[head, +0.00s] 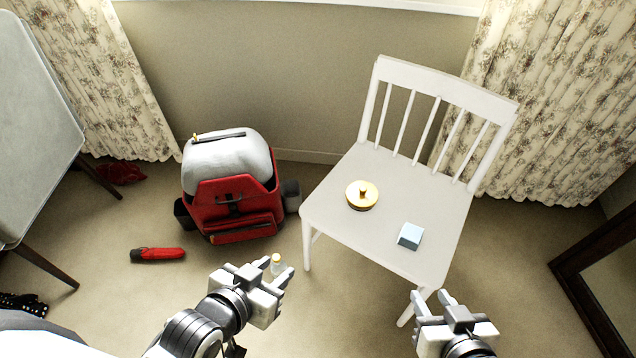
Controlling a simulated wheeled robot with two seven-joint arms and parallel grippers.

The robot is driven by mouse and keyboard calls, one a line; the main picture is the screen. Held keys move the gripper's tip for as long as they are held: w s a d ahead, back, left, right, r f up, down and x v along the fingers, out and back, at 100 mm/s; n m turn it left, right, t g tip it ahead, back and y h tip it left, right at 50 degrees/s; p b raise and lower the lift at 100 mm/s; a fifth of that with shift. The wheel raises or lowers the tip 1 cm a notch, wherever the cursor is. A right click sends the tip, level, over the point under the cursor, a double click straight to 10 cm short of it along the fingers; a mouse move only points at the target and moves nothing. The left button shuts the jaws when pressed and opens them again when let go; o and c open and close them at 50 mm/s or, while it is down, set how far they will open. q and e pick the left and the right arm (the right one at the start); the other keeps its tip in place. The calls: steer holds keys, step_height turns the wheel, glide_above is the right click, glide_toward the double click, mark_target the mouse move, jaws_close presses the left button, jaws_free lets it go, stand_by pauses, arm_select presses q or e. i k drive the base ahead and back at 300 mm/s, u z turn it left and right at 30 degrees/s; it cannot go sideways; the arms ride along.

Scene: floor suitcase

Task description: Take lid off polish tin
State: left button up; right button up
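A round golden polish tin (362,196) sits on the seat of the white chair (340,222). Its lid (364,189) is on it, with a small knob in the middle. My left gripper (287,272) is in front of the chair, low and left of the tin, apart from it. Its fingers are spread, and a small white bottle with an orange cap (276,262) shows by them; I cannot tell whether it is between them or on the floor behind. My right gripper (431,297) is open and empty in front of the chair's right side, apart from the tin.
A light blue box (410,236) sits on the seat, right of the tin. A red backpack (233,207) with a pale bundle on top stands left of the chair. A red object (158,254) lies on the carpet. A framed mirror (610,285) is at the right.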

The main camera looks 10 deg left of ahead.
mark_target(360, 193)
steer(key=z, duration=1.6)
steer(key=k, duration=0.5)
steer(key=u, duration=1.65)
steer(key=i, duration=1)
steer(key=u, duration=0.05)
